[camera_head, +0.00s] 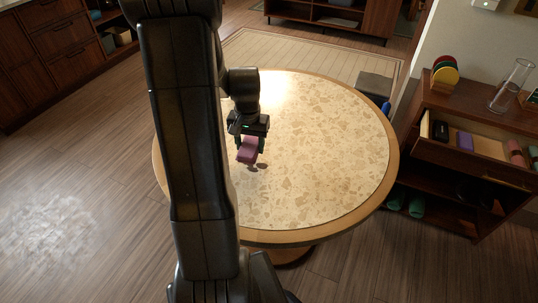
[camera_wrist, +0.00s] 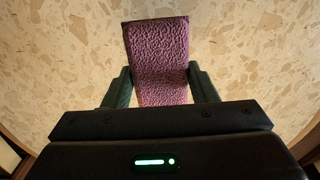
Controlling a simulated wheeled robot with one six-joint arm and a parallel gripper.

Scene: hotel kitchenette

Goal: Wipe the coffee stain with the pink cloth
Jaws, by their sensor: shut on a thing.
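The pink cloth (camera_head: 246,151), a folded, textured purplish-pink pad, is held in my gripper (camera_head: 252,138) above the round table (camera_head: 330,160). In the wrist view the cloth (camera_wrist: 158,50) sticks out forward between my two dark green fingers, which press on its sides. A small dark patch shows on the tabletop just beside and below the cloth in the head view; I cannot tell whether it is shadow or stain. I see no clear coffee stain; my arm hides the table's left part.
A wooden cabinet (camera_head: 455,185) stands right of the table, its drawer open with a purple item (camera_head: 465,141) and a dark item (camera_head: 440,130) inside. The visible tabletop is otherwise bare.

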